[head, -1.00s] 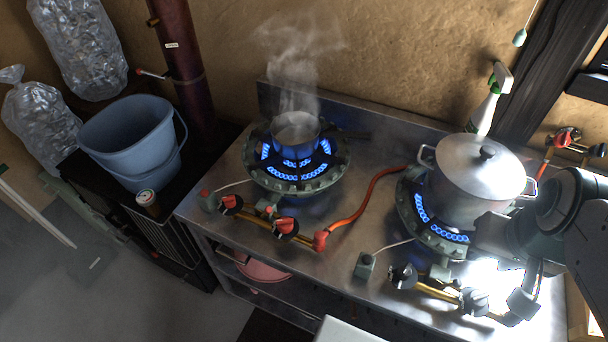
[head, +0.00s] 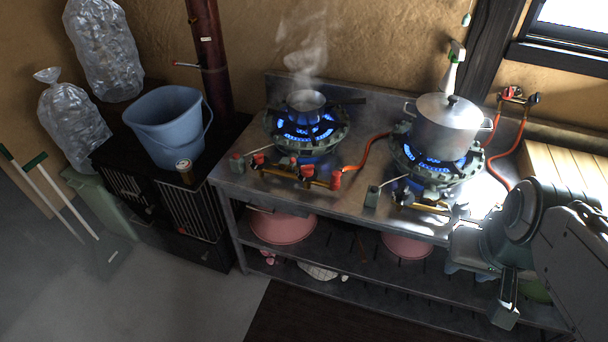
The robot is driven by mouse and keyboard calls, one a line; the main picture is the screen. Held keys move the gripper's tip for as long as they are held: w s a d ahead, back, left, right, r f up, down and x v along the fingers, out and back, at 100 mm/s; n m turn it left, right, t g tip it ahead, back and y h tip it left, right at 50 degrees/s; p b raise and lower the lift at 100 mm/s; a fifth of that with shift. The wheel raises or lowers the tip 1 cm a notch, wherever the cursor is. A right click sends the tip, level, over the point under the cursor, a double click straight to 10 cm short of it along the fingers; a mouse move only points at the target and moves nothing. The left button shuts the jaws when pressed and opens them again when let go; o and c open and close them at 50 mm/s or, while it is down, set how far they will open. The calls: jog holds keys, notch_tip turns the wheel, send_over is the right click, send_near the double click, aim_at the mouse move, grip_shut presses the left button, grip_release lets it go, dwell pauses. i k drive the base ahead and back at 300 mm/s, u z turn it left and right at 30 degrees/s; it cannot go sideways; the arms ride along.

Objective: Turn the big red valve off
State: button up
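Two red knobs show on the left burner's pipe at the front of the steel counter. The larger-looking red knob (head: 307,171) is nearer the orange hose. The smaller-looking red knob (head: 258,159) is to its left. Blue flames burn on the left burner (head: 306,146) under a small steaming pot (head: 305,102). The right burner (head: 437,174) is also lit, with black knobs in front. My gripper (head: 503,300) is at the lower right, in front of the counter and well away from the red knobs. One finger shows clearly; its opening cannot be made out.
A lidded pot (head: 446,125) sits on the right burner, with a spray bottle (head: 452,68) behind it. Orange hoses lead to the burners. Wall gas taps (head: 517,96) are at right. A blue bucket (head: 168,125) stands left of the counter.

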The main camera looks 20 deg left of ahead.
aim_at(307, 170)
jog(key=u, duration=1.05)
jog(key=i, duration=0.9)
jog(key=z, duration=0.05)
jog(key=k, duration=0.5)
jog(key=u, duration=1.2)
jog(key=i, duration=0.65)
jog(key=z, duration=1.05)
